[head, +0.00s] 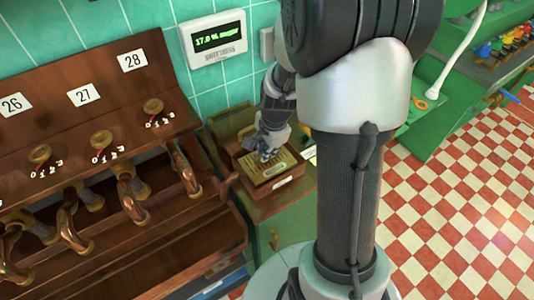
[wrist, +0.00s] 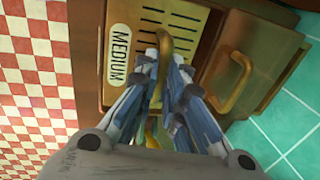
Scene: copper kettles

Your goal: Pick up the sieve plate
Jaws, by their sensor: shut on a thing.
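The sieve plate (wrist: 192,22) is a slotted brass-coloured plate in the wrist view, beside a white label reading MEDIUM (wrist: 118,54). A curved brass handle (wrist: 163,38) rises from it. My gripper (wrist: 165,62) is shut on this handle, its blue-grey fingers on either side. In the head view, my gripper (head: 266,154) reaches down onto the slotted top of a small wooden box (head: 276,183) on the green cabinet. My fingers partly hide the plate there. I cannot tell whether the plate is seated or slightly raised.
A second brass handle (wrist: 237,85) stands close to the right of my fingers. In the head view, a dark wooden rack with brass taps (head: 130,195) and number cards stands left. A tiled wall carries a digital display (head: 214,43). Checkered floor (head: 460,210) is clear at right.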

